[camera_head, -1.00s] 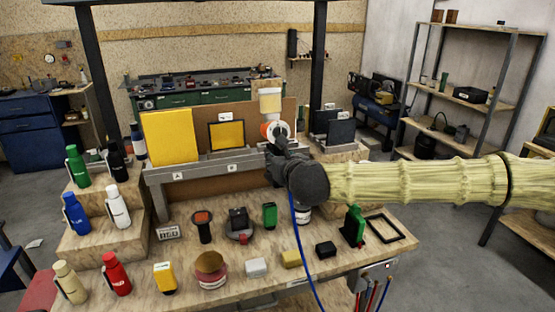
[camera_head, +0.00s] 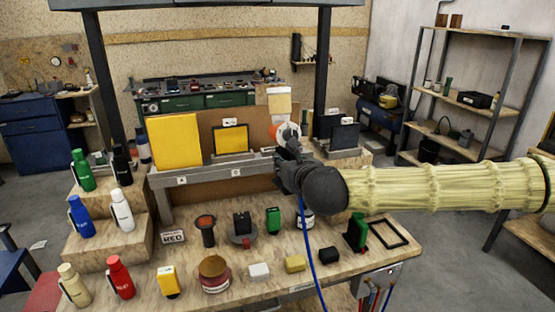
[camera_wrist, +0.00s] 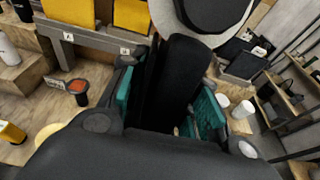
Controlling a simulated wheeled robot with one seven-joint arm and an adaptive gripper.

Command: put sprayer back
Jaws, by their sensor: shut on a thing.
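My gripper (camera_head: 286,150) is shut on the sprayer (camera_head: 289,130), holding it above the display bench in front of the raised shelf's right part. In the head view, only a white and orange round part of it shows above my fingers. In the wrist view, the sprayer's black handle (camera_wrist: 178,85) stands between the teal pads of my gripper (camera_wrist: 165,105). A wide white rim with a black round top is at the handle's far end. My fingers and wrist hide the rest of the sprayer.
The bench carries a raised grey shelf (camera_head: 205,175) with yellow panels and black panels. Bottles stand on wooden steps (camera_head: 140,240) at left. Several small items sit along the front, with a black frame (camera_head: 387,233) at right. A blue cable hangs below my wrist.

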